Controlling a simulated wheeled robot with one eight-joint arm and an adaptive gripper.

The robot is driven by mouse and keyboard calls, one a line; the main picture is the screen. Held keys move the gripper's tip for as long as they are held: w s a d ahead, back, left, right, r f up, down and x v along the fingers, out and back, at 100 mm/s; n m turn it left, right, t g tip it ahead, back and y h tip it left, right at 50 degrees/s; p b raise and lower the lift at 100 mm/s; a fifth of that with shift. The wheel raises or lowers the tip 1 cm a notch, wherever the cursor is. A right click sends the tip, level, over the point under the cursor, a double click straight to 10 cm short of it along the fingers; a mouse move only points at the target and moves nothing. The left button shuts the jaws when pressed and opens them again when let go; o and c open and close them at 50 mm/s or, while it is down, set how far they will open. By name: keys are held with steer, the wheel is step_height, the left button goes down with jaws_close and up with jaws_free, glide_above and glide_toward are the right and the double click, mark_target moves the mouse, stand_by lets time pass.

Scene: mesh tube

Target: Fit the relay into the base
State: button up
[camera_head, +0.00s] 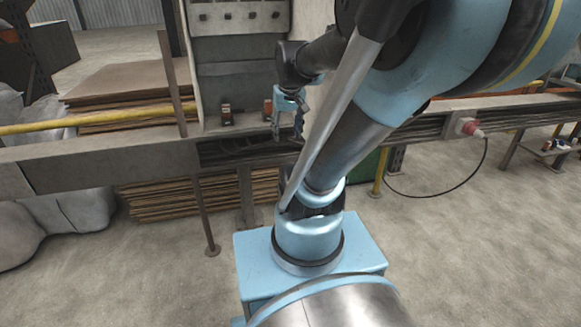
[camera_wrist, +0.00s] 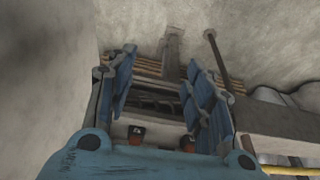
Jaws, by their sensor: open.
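Two small dark blocks with orange-brown parts stand on the bench ledge in the head view. The left block (camera_head: 226,115) stands clear of my gripper, and the right block (camera_head: 267,108) is just left of it, partly hidden. I cannot tell which is the relay and which is the base. The wrist view shows two orange-and-dark pieces (camera_wrist: 137,133) low in the picture, partly cut off by my blue gripper body. My gripper (camera_head: 286,138) points down near the bench's front edge. In the wrist view its blue fingers (camera_wrist: 162,60) are wide apart with nothing between them.
A tall grey panel (camera_head: 239,50) stands behind the ledge. A dark slotted recess (camera_head: 245,147) runs along the bench front (camera_head: 90,160). Boards (camera_head: 160,200) are stacked below. A yellow rail (camera_head: 85,122) runs left, and a thin post (camera_head: 204,215) stands in front.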

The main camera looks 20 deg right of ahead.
steer(key=s+a+f, duration=0.1)
steer(key=s+f, duration=0.6)
steer(key=s, duration=0.3)
steer(key=shift+f+g, duration=0.3)
steer(key=shift+g, duration=0.1)
steer(key=shift+a, duration=0.1)
steer(key=shift+c, duration=0.6)
